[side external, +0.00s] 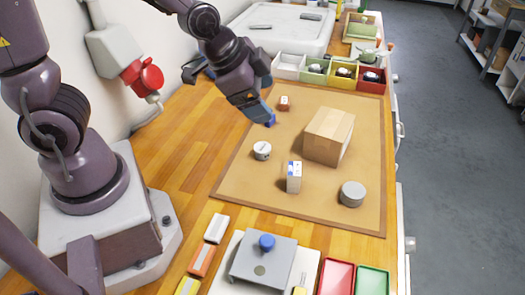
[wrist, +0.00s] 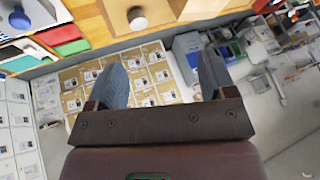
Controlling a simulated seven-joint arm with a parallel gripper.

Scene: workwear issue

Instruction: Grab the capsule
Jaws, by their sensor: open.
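No thing in view is plainly a capsule. In the side view my gripper is over the mat's far left part. In the wrist view my gripper (wrist: 162,62) has its two blue-grey fingers wide apart, with nothing between them. Also on the mat are a white round tub (side external: 262,151), a grey cylinder (side external: 352,194) and a small red-and-white item (side external: 284,102). The grey cylinder (wrist: 137,18) also shows in the wrist view.
A cardboard box (side external: 328,135) stands mid-mat, with a small white-and-blue carton (side external: 294,177) nearer. Coloured bins (side external: 343,74) line the far edge. A grey plate with a blue knob (side external: 266,242) and red (side external: 335,277) and green (side external: 372,281) trays lie in front.

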